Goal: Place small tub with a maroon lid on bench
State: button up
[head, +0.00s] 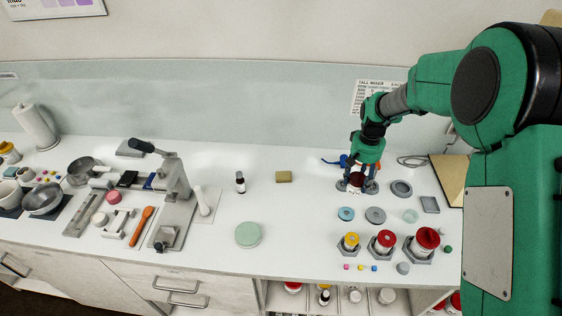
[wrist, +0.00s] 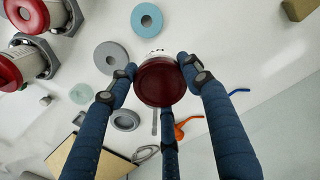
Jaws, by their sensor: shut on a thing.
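The small tub with a maroon lid (wrist: 161,82) is held between the blue fingers of my gripper (wrist: 160,85) in the wrist view. Its dark red lid faces the camera and a bit of its white side shows above it. In the head view the tub (head: 355,181) is between the fingers of my gripper (head: 357,184), over the right part of the white bench (head: 300,205). I cannot tell whether its base touches the bench.
Left of my gripper are a yellowish sponge (head: 284,176), a dark bottle (head: 240,182) and a pale green disc (head: 248,235). In front are a blue ring (head: 346,213), grey ring (head: 375,215) and red-lidded jars (head: 384,241). Clear bench lies between disc and rings.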

jog(key=s+a+n+p, duration=0.1)
jog(key=s+a+p, duration=0.1)
jog(key=s+a, duration=0.7)
jog(key=s+a+f+n+p, duration=0.1)
jog(key=s+a+p, duration=0.1)
jog(key=s+a, duration=0.8)
jog(key=s, duration=0.7)
jog(key=shift+s+a+f+p, duration=0.15)
jog(key=shift+s+p, duration=0.2)
jog(key=shift+s, duration=0.05)
jog(key=w+a, duration=0.3)
jog(key=w, duration=0.4)
jog(key=w+a+f, duration=0.1)
jog(key=w+a, duration=0.2)
jog(key=w, duration=0.4)
jog(key=shift+f+b, duration=0.2)
jog(key=shift+b, duration=0.15)
jog(key=shift+a, duration=0.15)
jog(key=shift+w+a+f, duration=0.1)
jog(key=shift+w+f, duration=0.1)
jog(key=shift+f, duration=0.7)
jog(key=shift+w+a+f, duration=0.1)
jog(key=shift+w+f, duration=0.05)
jog(key=shift+f, duration=0.75)
jog(key=shift+f+b, duration=0.1)
jog(key=shift+b, duration=0.2)
